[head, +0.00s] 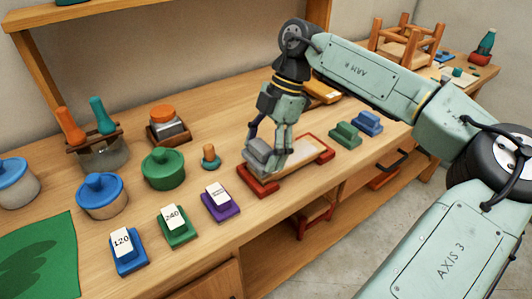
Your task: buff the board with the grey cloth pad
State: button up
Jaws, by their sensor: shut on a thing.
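The pale wooden board (300,162) lies in a red holder (262,188) on the workbench. My gripper (276,154) points down over the left part of the board, shut on the grey cloth pad (256,150). The pad is at the board's left end. It looks low against the board, but I cannot tell for sure whether they touch. The fingers hide part of the pad and of the board's surface.
Left of the holder stand a small orange-knobbed piece (209,157) and a purple block (220,205). Green and blue blocks (367,123) lie to its right. Lidded pots (163,170) and a green mat (40,258) are farther left. The bench's front edge is close to the holder.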

jog(key=shift+p+v, duration=0.55)
jog(key=shift+v, duration=0.3)
jog(key=shift+s+a+r+p, duration=0.1)
jog(key=shift+a+r+p, duration=0.05)
jog(key=shift+r+p, duration=0.6)
jog(key=shift+r, duration=1.3)
